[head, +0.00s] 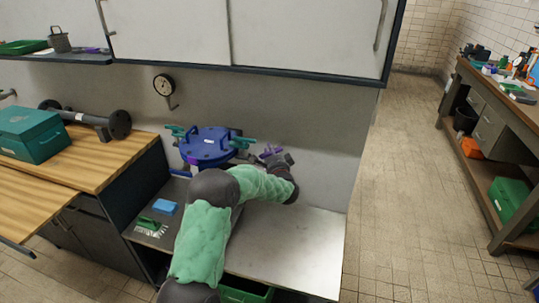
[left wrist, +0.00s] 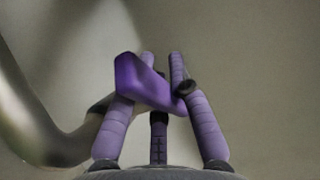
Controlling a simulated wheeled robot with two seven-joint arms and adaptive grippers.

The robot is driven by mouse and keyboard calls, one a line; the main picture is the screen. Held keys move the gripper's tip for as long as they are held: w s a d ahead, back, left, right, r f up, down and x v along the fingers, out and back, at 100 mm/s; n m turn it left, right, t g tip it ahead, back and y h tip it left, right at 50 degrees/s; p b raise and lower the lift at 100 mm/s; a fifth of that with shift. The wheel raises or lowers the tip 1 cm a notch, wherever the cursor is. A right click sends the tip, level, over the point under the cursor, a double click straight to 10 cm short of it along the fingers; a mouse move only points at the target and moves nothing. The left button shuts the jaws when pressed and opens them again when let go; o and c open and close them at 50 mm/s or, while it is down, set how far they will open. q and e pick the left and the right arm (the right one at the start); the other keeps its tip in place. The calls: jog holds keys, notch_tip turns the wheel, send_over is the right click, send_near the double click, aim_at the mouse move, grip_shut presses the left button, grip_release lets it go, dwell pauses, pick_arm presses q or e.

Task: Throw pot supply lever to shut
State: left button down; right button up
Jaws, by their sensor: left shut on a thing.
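The blue lidded pot (head: 205,145) with green clamps stands at the back of the metal bench, against the wall. My left arm reaches across the bench to the right of the pot, and my left gripper (head: 272,153) is there beside the pipework. In the left wrist view, a bright purple lever handle (left wrist: 142,83) lies tilted between the lilac fingers of my left gripper (left wrist: 162,75), which are shut on it. In the head view, the lever cannot be told apart from the fingers. My right gripper is not in view.
A blue sponge (head: 165,206) and a green brush (head: 150,225) lie on the bench's left part. Its right part is bare. A wall cabinet (head: 240,35) hangs above. A grey pipe (left wrist: 55,135) curves close by on the left in the left wrist view.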

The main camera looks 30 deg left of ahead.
pick_arm(q)
jog(key=shift+w+d, duration=0.1)
jog(key=shift+d, duration=0.15)
jog(key=c, duration=1.1)
grip_release()
jog(key=shift+w+d, duration=0.1)
jog(key=shift+c, duration=0.2)
jog(key=v, duration=1.2)
